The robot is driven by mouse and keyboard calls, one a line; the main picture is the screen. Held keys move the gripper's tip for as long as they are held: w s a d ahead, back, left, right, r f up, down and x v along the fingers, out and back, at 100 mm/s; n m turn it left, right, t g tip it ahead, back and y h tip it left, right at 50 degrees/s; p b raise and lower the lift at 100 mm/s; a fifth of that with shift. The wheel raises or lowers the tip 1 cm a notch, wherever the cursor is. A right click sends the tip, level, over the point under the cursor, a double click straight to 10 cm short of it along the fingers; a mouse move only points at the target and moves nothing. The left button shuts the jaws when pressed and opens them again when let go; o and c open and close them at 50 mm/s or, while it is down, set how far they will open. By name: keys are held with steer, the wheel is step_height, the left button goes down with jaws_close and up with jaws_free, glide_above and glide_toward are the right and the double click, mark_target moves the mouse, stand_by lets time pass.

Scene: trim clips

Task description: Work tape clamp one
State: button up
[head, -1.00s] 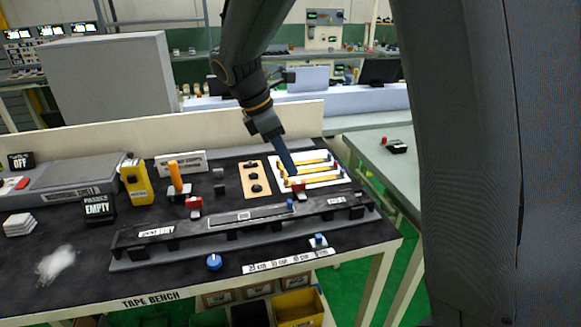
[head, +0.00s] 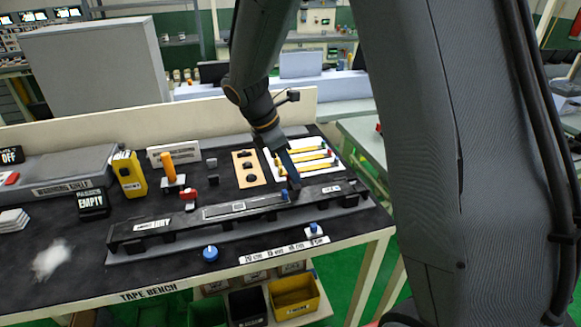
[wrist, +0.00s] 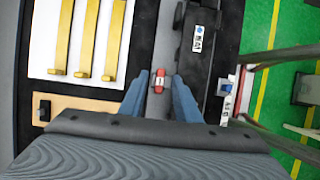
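My gripper (head: 294,190) reaches down behind the long dark rail (head: 160,231), near the rail's right half. In the wrist view its two blue fingers (wrist: 159,88) are apart. A small red clamp (wrist: 159,75) with a pale label lies between or just past the fingertips, with a gap on each side. In the head view my gripper hides this clamp. A second red piece (head: 189,195) stands behind the rail's left part, below an orange handle (head: 168,167).
A white board with yellow strips (wrist: 89,40) lies beside my gripper, and a tan plate with dark knobs (head: 247,180) is left of it. A blue knob (head: 210,253) and a blue-topped piece (head: 313,230) stand in front of the rail. A yellow device (head: 130,174) stands further left.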

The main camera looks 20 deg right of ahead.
jaws_close()
